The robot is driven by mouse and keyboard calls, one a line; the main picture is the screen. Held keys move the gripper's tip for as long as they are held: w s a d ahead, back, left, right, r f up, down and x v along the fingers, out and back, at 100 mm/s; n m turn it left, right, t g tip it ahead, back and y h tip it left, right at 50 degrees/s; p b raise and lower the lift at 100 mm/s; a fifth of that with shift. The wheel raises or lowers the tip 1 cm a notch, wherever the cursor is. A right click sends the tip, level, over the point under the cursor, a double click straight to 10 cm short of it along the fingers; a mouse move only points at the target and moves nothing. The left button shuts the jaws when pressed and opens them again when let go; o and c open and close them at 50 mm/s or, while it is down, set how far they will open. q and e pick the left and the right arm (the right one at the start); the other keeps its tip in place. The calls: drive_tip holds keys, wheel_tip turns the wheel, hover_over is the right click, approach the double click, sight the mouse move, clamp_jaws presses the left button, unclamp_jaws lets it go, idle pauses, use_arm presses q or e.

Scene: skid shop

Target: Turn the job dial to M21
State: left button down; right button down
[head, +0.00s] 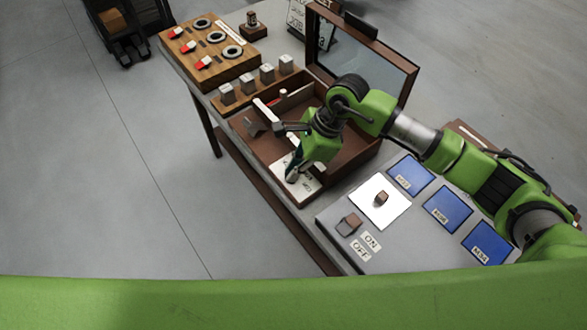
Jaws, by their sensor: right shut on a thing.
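My left gripper is not in view.
The lidded box holds white pieces. Right of it, a grey panel carries a brown knob on a white square (393,210), blue labelled pads (446,209) and an ON/OFF switch (350,223). A wooden board (214,62) and several grey blocks stand at the far left.

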drive_tip(key=m+b, duration=0.1)
drive_tip(key=m, duration=0.1)
drive_tip(key=m+t+b, duration=0.1)
drive_tip(key=m, duration=0.1)
drive_tip(key=shift+s+f+t, duration=0.1)
drive_tip(key=shift+t, duration=0.2)
drive_tip(key=shift+m+t+h+b, duration=0.45)
drive_tip(key=shift+m+b, duration=0.55)
drive_tip(key=shift+m, duration=0.9)
drive_tip(key=c, duration=2.1)
unclamp_jaws()
drive_tip(key=shift+c, duration=0.2)
drive_tip(key=shift+s, duration=0.1)
drive_tip(key=v, duration=1.2)
